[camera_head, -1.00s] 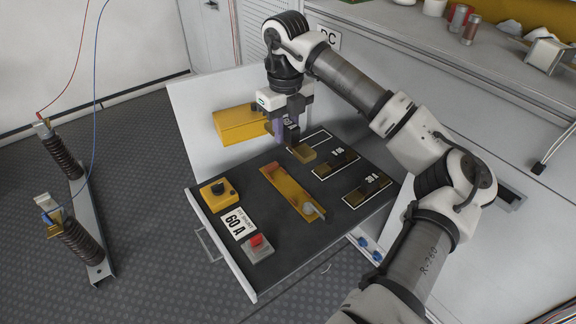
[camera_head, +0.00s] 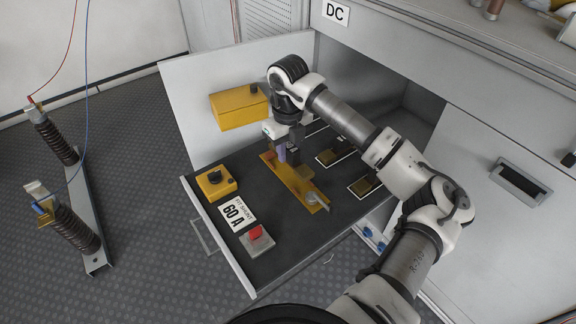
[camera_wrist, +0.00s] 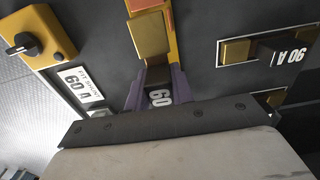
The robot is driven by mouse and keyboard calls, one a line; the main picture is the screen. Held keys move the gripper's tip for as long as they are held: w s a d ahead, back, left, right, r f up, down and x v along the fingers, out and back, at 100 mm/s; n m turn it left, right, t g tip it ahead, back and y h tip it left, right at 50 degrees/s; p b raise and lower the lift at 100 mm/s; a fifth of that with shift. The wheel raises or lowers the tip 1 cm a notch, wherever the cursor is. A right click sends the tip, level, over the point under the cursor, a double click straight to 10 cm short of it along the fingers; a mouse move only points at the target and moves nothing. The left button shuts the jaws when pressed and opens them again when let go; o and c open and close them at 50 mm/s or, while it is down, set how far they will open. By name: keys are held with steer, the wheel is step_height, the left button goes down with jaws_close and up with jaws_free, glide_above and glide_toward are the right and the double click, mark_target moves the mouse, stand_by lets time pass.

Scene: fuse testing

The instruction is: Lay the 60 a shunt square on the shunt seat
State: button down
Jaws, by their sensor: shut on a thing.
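The 60 A shunt has a brass end block (camera_wrist: 148,36) and a dark middle marked 60, seen in the wrist view. My gripper (camera_wrist: 160,88) is shut on its dark middle with purple fingers. The shunt seat is a long yellow plate (camera_head: 313,199) on the dark drawer top, with a grey lever at its near end. In the head view my gripper (camera_head: 288,158) is over the far half of the seat.
Two other shunts lie in white outlines to the right, one nearer the gripper (camera_head: 335,157) and one closer to the front (camera_head: 366,186). A yellow knob box (camera_head: 216,184), a 60 A sign (camera_head: 236,212) and a red button box (camera_head: 257,240) line the left side.

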mark_target(288, 144)
steer(key=shift+f+b, duration=0.5)
steer(key=shift+f, duration=2)
steer(key=shift+f, duration=0.1)
steer(key=shift+f, duration=0.15)
steer(key=c, duration=1.2)
jaws_free()
step_height(288, 144, up, 12)
steer(key=shift+r+p, duration=0.25)
steer(key=shift+p, duration=1)
